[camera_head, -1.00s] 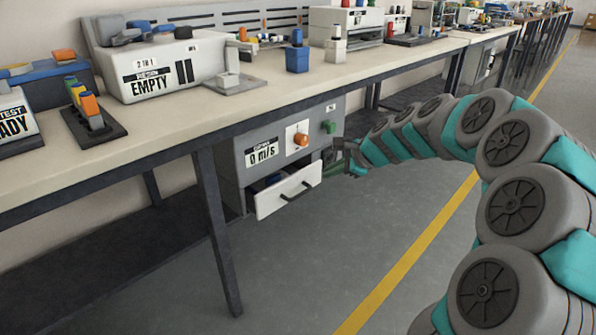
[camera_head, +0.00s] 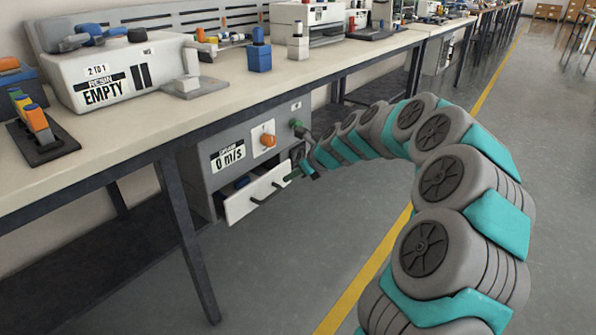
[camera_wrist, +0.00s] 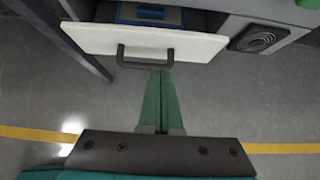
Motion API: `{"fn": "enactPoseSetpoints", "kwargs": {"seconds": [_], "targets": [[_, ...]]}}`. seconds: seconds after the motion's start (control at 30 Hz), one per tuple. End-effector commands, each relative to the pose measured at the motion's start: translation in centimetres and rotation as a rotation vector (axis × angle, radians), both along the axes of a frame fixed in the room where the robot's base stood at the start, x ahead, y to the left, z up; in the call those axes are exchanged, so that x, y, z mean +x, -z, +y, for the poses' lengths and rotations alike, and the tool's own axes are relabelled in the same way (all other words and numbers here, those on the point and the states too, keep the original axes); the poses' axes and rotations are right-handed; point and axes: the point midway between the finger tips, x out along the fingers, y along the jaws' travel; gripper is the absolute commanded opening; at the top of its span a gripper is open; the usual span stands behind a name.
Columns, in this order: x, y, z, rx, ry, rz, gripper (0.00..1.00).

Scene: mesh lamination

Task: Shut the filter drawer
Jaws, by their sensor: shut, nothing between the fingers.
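The filter drawer (camera_head: 240,206) has a white front and a dark bar handle (camera_head: 268,192). It sticks out of the lower part of the grey cabinet (camera_head: 198,160) under the bench. In the wrist view the white drawer front (camera_wrist: 190,44) runs across the top, with its handle (camera_wrist: 145,50) and a blue item (camera_wrist: 150,13) inside the open drawer. My gripper (camera_head: 290,178) is shut and empty, at the right side of the drawer front. In the wrist view its green fingers (camera_wrist: 160,72) lie together, tips close to the handle's right part; contact is unclear.
The cabinet bears a "0 m/s" label, an orange knob (camera_head: 268,141) and a green button (camera_head: 296,123). A dark bench leg (camera_head: 185,235) stands left of the drawer. The bench top (camera_head: 130,128) overhangs above. The floor in front is clear.

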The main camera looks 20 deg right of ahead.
Motion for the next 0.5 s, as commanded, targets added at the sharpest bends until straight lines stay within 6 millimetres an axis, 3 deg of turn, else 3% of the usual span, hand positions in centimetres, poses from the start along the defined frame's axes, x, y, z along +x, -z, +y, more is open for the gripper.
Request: {"fn": "enactPoseSetpoints", "kwargs": {"seconds": [0.17, 0.5], "targets": [[2.0, 2.7, 1.6, 0.001, -0.002, 0.003, 0.0], [4.9, 2.2, 3.5, -0.002, 0.001, -0.001, 0.0]]}}
